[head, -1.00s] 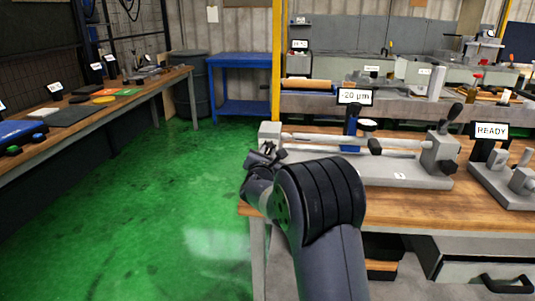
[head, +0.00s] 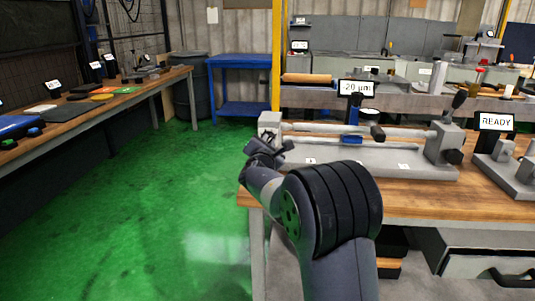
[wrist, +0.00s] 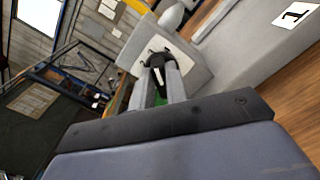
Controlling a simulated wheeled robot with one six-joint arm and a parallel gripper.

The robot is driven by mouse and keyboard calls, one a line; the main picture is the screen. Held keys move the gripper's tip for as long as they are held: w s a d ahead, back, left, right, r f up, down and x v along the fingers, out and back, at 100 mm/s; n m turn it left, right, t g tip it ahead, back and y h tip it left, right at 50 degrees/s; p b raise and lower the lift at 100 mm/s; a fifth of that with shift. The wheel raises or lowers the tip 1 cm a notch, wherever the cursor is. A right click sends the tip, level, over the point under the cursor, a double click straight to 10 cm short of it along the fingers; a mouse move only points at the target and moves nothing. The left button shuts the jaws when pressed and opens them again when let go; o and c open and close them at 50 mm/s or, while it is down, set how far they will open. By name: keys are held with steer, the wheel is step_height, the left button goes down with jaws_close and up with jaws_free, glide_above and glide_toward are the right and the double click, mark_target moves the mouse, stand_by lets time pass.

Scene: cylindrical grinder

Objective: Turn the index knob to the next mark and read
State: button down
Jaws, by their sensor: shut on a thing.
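My gripper (wrist: 161,84) is shut on a small black knob (wrist: 157,62). The knob sits on the face of a pale grey block (wrist: 183,52), with small marks on that face near it. In the head view my gripper (head: 268,150) is at the left end of the grey grinder fixture (head: 380,160), against its end block (head: 269,122). The knob is hard to make out there. A display (head: 356,88) above the fixture reads 20 µm, apparently with a minus sign.
A READY display (head: 495,122) stands over another grey fixture at the right. A black-handled lever (head: 459,99) rises at the fixture's right end. A long bench (head: 140,95) stands at the left. The green floor (head: 150,210) between is clear.

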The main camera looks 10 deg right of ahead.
steer(key=m+b, duration=0.4)
steer(key=b, duration=0.1)
steer(key=m+b, duration=0.1)
steer(key=b, duration=0.2)
steer(key=shift+d+f+m, duration=0.15)
steer(key=shift+f+m, duration=0.15)
steer(key=shift+m, duration=0.1)
steer(key=shift+b, duration=0.35)
steer(key=c, duration=1.4)
jaws_free()
steer(key=shift+r, duration=0.1)
steer(key=shift+s, duration=0.1)
steer(key=v, duration=1)
steer(key=shift+s+b, duration=0.35)
steer(key=shift+b, duration=0.05)
